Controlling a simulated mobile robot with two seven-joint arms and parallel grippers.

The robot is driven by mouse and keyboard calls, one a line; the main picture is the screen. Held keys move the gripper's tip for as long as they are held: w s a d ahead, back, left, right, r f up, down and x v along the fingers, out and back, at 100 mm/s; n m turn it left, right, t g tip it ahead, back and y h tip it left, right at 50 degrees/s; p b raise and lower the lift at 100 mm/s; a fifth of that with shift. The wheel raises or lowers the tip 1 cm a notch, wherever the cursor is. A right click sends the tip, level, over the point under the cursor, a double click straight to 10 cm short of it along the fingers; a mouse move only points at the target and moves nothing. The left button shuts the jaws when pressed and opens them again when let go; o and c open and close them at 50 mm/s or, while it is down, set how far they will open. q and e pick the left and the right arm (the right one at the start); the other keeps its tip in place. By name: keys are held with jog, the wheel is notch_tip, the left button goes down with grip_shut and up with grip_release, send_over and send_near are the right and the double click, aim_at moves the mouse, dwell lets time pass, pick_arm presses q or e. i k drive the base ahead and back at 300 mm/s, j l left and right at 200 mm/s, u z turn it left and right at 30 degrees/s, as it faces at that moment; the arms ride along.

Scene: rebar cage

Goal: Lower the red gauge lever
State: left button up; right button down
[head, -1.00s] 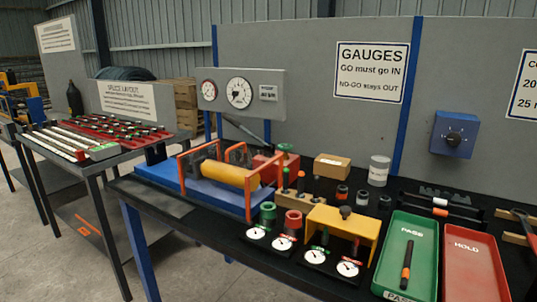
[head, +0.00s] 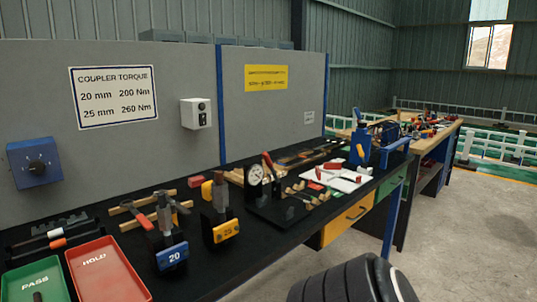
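Neither of my grippers shows in the head view.
The 20 block (head: 172,257) and 25 block (head: 226,231) hold upright grey parts left of the gauge. The red HOLD tray (head: 108,272) and green PASS tray (head: 38,283) are at left. A white sheet (head: 338,180) with tools lies right of the gauge.

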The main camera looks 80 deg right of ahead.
aim_at(265, 156)
jog(key=k+l+z, duration=0.1)
jog(key=k+l, duration=0.3)
jog(key=l, duration=0.25)
jog(key=k+l+z, duration=0.15)
jog(key=k+l, duration=0.2)
jog(key=l, duration=0.3)
jog(key=k+l+z, duration=0.15)
jog(key=l, duration=0.2)
jog(key=k+l, duration=0.2)
jog(key=l, duration=0.15)
jog(key=z, duration=0.05)
